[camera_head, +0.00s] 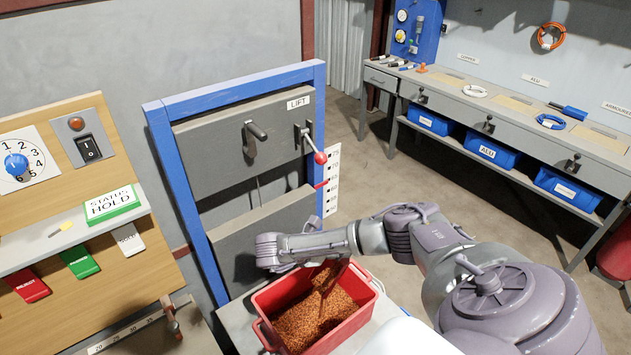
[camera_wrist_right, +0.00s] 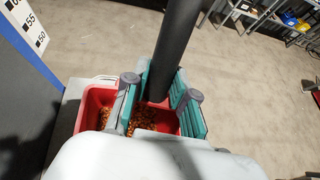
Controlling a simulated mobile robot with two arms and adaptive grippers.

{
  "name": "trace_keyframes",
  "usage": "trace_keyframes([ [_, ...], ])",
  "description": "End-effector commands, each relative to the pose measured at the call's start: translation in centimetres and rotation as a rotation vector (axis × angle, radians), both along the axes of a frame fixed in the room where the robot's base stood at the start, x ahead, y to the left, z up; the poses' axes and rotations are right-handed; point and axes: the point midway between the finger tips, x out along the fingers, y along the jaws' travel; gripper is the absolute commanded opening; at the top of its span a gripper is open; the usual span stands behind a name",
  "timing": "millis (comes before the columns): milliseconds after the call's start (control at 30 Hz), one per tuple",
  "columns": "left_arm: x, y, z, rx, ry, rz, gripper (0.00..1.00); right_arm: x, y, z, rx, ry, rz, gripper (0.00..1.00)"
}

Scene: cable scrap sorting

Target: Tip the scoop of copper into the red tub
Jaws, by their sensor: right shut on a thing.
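The red tub (camera_head: 347,330) stands below my right arm in the head view, with copper granules (camera_head: 303,323) in it. It also shows behind the fingers in the right wrist view (camera_wrist_right: 94,104). My right gripper (camera_wrist_right: 160,92) is shut on the black handle (camera_wrist_right: 176,45) of the scoop, above the tub. The scoop's bowl is not clearly visible. A brown copper-coloured column (camera_head: 326,275) shows under my right wrist, over the tub; I cannot tell whether it is falling copper or part of the scoop's load. My left gripper is not in view.
A blue-framed lift panel (camera_head: 215,185) with a red-knobbed lever stands behind the tub. A wooden control board (camera_head: 45,135) is at the left. A grey workbench (camera_head: 480,110) with blue bins stands at the back right. Open floor lies between.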

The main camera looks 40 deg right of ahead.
Motion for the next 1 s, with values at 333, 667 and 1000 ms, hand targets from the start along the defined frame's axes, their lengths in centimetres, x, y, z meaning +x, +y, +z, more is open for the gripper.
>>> trace_keyframes([
  [333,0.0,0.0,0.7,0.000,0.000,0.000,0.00,0.1,0.3,0.3,-0.014,0.006,-0.001,0.00],
  [667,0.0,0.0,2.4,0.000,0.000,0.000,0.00,0.4,1.2,0.5,-0.076,0.022,0.000,0.00],
  [1000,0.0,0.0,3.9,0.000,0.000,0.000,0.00,0.7,2.4,0.6,-0.153,0.045,0.000,0.00],
])
